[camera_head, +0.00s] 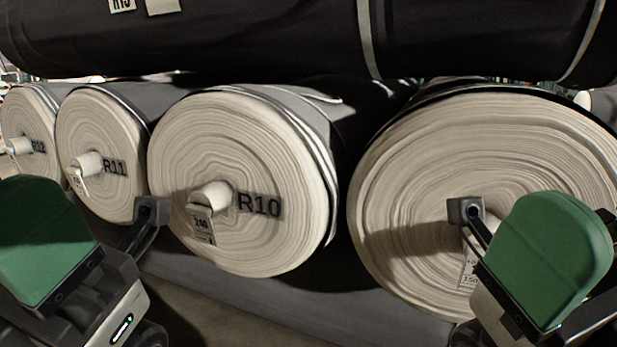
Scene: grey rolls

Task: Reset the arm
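My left arm comes in at the lower left, with a green cover and a grey link. A dark fingertip of my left gripper (150,212) shows in front of the gap between rolls R11 and R10. My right arm comes in at the lower right behind a similar green cover. A dark fingertip of my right gripper (465,211) shows in front of the large right roll (405,205), covering part of its middle. The other fingers are hidden, so I cannot tell how far either gripper is open. I see nothing held.
Roll R10 (285,170) has a protruding core and a hanging tag. Roll R11 (100,125) and roll R12 (35,115) stand farther left. A dark wrapped roll (270,35) lies across above them. A grey ledge (270,305) runs below the rolls.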

